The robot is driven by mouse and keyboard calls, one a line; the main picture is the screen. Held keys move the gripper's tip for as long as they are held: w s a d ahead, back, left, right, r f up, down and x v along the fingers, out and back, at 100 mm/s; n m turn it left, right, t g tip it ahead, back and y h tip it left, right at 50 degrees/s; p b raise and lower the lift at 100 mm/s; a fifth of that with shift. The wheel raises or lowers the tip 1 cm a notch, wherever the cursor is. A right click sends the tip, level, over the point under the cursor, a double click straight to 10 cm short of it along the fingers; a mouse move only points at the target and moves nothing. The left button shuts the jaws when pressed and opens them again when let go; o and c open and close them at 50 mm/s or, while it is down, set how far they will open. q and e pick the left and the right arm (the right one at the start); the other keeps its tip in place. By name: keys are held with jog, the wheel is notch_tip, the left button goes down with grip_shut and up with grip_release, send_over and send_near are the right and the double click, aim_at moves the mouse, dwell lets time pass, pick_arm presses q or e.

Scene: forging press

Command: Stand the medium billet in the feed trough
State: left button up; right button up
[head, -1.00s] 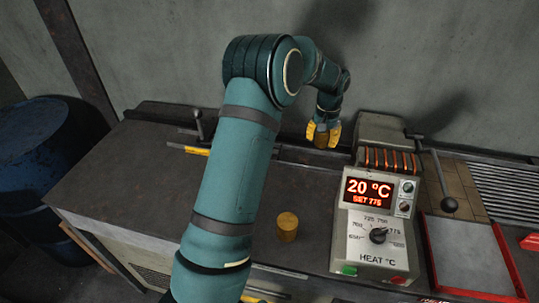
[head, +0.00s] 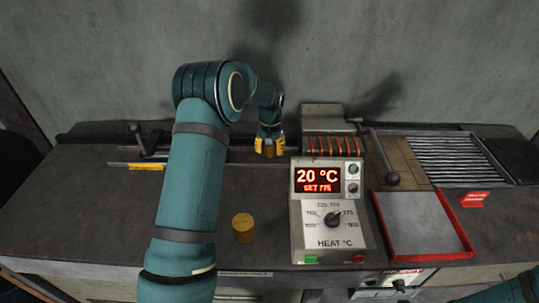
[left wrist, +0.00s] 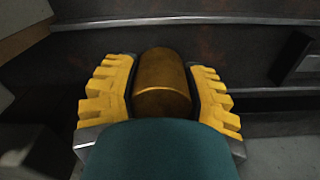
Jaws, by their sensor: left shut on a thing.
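My left gripper (head: 269,147) is shut on a brass-coloured billet (head: 268,152), which hangs between its yellow fingers. In the left wrist view, the billet (left wrist: 162,82) is a short cylinder between both yellow finger pads. The gripper is at the feed trough (head: 215,157), the dark channel along the back of the bench, just left of the coil heater. I cannot tell whether the billet's lower end touches the trough floor. A second billet (head: 243,228) stands upright on the open bench in front. My right gripper is out of view.
The heater's control box (head: 330,215) reads 20 °C, set 775. Its orange coil (head: 335,146) stands close right of the gripper. A lever with a ball knob (head: 392,178) and a red-rimmed tray (head: 420,225) are farther right. The left bench top (head: 90,200) is clear.

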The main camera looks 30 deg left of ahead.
pick_arm(q)
jog(key=shift+f, duration=1.1)
jog(key=o, duration=1.2)
jog(key=shift+f, duration=0.2)
jog(key=shift+o, duration=0.2)
jog(key=shift+r, duration=0.15)
notch_tip(320, 180, up, 12)
jog(key=shift+r+p, duration=0.1)
jog(key=shift+p, duration=0.65)
